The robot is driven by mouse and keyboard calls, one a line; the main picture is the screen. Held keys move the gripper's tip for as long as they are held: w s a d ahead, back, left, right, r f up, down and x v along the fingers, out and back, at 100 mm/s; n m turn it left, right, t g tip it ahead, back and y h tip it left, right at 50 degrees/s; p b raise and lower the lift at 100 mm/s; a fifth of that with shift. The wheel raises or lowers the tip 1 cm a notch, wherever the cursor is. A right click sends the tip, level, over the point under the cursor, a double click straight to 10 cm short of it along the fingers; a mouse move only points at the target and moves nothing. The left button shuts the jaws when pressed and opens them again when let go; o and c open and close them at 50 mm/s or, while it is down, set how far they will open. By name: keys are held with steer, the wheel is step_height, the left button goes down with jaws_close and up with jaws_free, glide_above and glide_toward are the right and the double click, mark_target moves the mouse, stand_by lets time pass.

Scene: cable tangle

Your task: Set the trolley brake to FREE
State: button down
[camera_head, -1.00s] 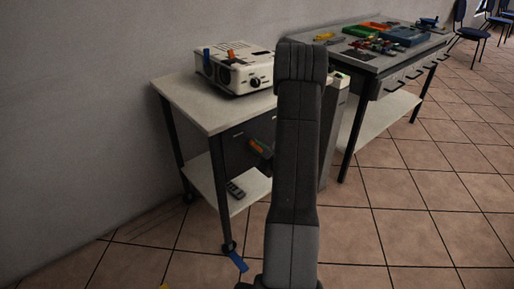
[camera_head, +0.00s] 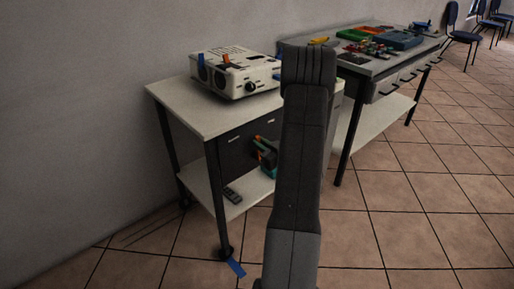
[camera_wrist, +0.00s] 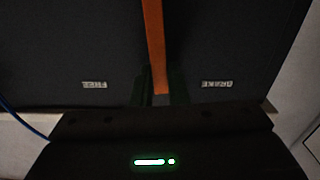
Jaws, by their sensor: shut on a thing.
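The trolley (camera_head: 188,107) has a pale top, dark legs with casters, and a dark front panel (camera_head: 238,148). In the wrist view, an orange lever (camera_wrist: 154,40) stands out against this dark panel. Its end lies about midway between two upside-down labels, FREE (camera_wrist: 95,84) at left and BRAKE (camera_wrist: 217,84) at right. My gripper (camera_wrist: 160,90) is shut on the lever's end, with a dark finger on each side. In the head view, an orange and teal patch shows at the panel beside my arm; my arm hides most of that area.
A white boxy device (camera_head: 238,75) with blue and orange bits stands on the trolley top. A dark remote (camera_head: 232,195) lies on its lower shelf. A blue piece (camera_head: 236,267) is by the front caster. A table (camera_head: 352,68) with trays stands behind right. A blue cable (camera_wrist: 22,122) shows at wrist-view left.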

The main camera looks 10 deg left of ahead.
steer(key=shift+w+d+f+m+p, duration=0.3)
steer(key=shift+w+d+m, duration=0.3)
steer(key=shift+m, duration=0.75)
steer(key=shift+w+d+f+m+p, duration=0.15)
steer(key=shift+w+d+m+p, duration=0.25)
steer(key=shift+w+m, duration=0.65)
steer(key=shift+w+d+f+m+p, duration=0.3)
steer(key=shift+d+m, duration=0.3)
steer(key=shift+m, duration=1)
steer(key=shift+w, duration=0.1)
steer(key=c, duration=1.4)
jaws_free()
steer(key=p+v, duration=0.1)
steer(key=v, duration=1.3)
steer(key=shift+w+a, duration=0.1)
